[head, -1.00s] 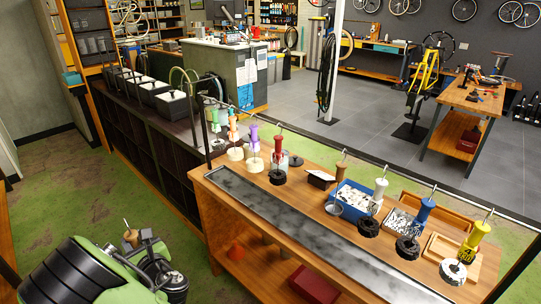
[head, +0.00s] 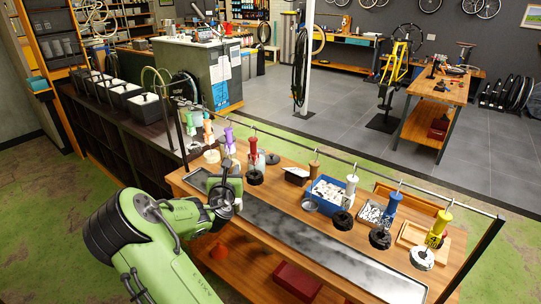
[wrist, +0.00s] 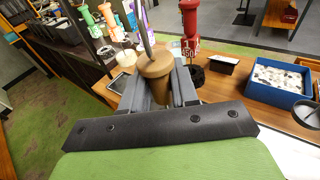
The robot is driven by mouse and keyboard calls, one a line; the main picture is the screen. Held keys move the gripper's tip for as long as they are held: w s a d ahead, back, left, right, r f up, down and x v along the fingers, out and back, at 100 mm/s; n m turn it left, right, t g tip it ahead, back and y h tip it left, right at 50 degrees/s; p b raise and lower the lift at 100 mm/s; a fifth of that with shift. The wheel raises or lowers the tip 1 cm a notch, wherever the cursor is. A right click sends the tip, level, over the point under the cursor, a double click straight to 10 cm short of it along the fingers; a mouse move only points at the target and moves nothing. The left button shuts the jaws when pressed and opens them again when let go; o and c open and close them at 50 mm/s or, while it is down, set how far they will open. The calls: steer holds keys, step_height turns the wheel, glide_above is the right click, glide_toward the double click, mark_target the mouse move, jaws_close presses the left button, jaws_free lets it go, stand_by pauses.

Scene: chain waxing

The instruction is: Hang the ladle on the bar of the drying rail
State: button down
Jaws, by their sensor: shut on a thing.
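The ladle (wrist: 155,66) has a tan wooden handle with a thin metal rod rising from its top. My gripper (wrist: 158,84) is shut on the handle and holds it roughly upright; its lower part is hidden. In the head view my gripper (head: 224,186) is over the left end of the bench, and the ladle is mostly hidden there. The drying rail's bar (head: 345,160) runs along the bench's far side, beyond my gripper.
A long grey trough (head: 300,236) runs along the bench's near side. Behind it are a blue box of white pieces (head: 327,192), wooden trays and black coils. The rail's right post (head: 476,258) stands at the bench end. Green floor lies in front.

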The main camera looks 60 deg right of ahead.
steer(key=s+d+r+m+g+h, duration=0.1)
steer(key=s+d+r+m+g, duration=0.25)
steer(key=s+d, duration=0.55)
steer(key=d+f, duration=0.3)
steer(key=d, duration=0.2)
steer(key=shift+w+d+g, duration=0.2)
steer(key=shift+w+g, duration=0.15)
steer(key=shift+w, duration=0.1)
steer(key=c, duration=0.6)
jaws_free()
steer(key=v, duration=1.1)
steer(key=shift+f, duration=0.2)
